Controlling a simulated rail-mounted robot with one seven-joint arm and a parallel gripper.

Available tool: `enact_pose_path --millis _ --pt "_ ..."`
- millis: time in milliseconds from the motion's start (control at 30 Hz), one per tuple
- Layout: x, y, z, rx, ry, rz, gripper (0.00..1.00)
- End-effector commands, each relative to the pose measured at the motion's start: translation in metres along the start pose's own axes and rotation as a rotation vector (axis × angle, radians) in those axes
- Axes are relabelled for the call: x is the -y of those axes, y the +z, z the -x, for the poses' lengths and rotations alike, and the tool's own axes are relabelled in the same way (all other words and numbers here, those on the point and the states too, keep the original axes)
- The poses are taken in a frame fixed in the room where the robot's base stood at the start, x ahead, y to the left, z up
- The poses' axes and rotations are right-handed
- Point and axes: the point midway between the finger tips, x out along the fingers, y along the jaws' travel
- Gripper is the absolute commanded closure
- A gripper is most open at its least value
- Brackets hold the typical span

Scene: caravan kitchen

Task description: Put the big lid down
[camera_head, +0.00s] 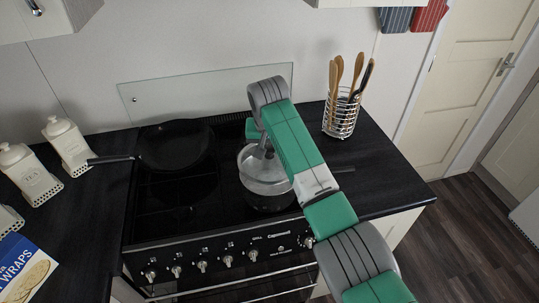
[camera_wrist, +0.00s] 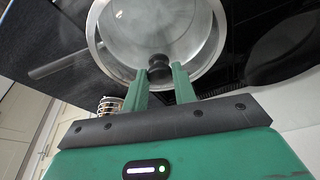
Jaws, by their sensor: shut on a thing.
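The big lid is clear glass (camera_wrist: 150,28) with a dark knob (camera_wrist: 159,73). In the wrist view my gripper (camera_wrist: 160,80) has its two green fingers on either side of the knob, shut on it. The lid lies over the round steel pot (camera_wrist: 92,20), within or close to its rim. In the head view the lid (camera_head: 262,165) shows below the end of my arm, at the top of the pot (camera_head: 268,203) on the stove. I cannot tell whether the lid touches the rim. My fingers are mostly hidden there by the arm.
The pot's handle (camera_head: 343,169) points right. A dark frying pan (camera_head: 175,148) sits on the left of the stove (camera_head: 160,215). A wire utensil holder (camera_head: 341,118) stands behind on the right counter. Canisters (camera_head: 68,145) and a wraps box (camera_head: 22,268) stand left. The right counter (camera_head: 385,180) is mostly clear.

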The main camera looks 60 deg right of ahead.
Motion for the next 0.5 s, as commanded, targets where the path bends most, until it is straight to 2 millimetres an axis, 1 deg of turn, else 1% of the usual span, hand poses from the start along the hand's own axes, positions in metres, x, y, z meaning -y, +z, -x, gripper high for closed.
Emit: enact_pose_path --millis 133,333,500 --pt "0.0 0.002 -0.005 0.001 0.0 0.0 1.0" --pt "0.0 0.011 -0.032 0.001 0.001 0.0 1.0" --pt "0.0 0.011 -0.034 0.0 0.0 0.0 1.0"
